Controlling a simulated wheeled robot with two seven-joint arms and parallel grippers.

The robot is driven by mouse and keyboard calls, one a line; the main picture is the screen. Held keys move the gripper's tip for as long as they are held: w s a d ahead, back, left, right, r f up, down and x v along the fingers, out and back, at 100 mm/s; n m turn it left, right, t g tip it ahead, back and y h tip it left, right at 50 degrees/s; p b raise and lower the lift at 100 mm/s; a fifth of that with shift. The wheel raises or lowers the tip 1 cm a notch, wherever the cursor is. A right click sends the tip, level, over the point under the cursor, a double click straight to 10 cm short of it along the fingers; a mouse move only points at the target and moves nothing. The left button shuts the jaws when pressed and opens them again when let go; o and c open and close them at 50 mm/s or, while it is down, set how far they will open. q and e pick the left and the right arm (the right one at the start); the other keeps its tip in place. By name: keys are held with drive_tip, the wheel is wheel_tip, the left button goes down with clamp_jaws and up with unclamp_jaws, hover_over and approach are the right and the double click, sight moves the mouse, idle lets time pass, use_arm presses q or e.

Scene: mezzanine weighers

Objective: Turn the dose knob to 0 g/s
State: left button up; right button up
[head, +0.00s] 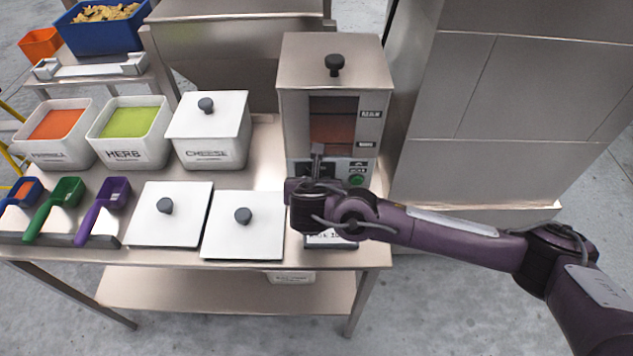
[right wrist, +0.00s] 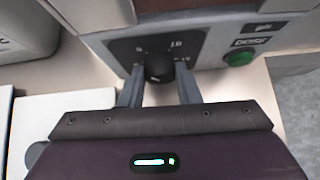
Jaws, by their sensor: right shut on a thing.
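The dose knob (right wrist: 158,68) is a black round knob on the dark dial plate of the dispenser's front panel. Marks including 10 stand around it in the right wrist view. A small light mark shows on the knob, but I cannot tell exactly which value it points to. My right gripper (right wrist: 160,80) is shut on the knob, one grey finger on each side. In the head view my right gripper (head: 317,158) reaches the panel of the steel dispenser (head: 292,115) and hides the knob. My left gripper is not in view.
A green DOSE button (right wrist: 238,58) sits right of the dial. Left of the dispenser stand the white cheese bin (head: 212,155) and a herb bin (head: 133,150). White lids (head: 240,240) lie in front, with coloured scoops (head: 107,200) further left.

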drive_tip(key=n+h, duration=0.1)
drive_tip(key=n+h+p, duration=0.1)
drive_tip(key=h, duration=0.1)
drive_tip(key=shift+a, duration=0.4)
drive_tip(key=shift+a+f+n+t+h+p, duration=0.15)
drive_tip(key=shift+n+t+h+p, duration=0.15)
drive_tip(key=shift+n+h, duration=0.7)
drive_tip(key=shift+a+f+n+h, duration=0.15)
drive_tip(key=shift+n+h, duration=0.25)
drive_tip(key=shift+h, duration=0.5)
drive_tip(key=shift+f+n+t+h+b, duration=0.25)
drive_tip(key=shift+n+t+h, duration=0.35)
drive_tip(key=shift+n+h, duration=0.3)
drive_tip(key=o, duration=1)
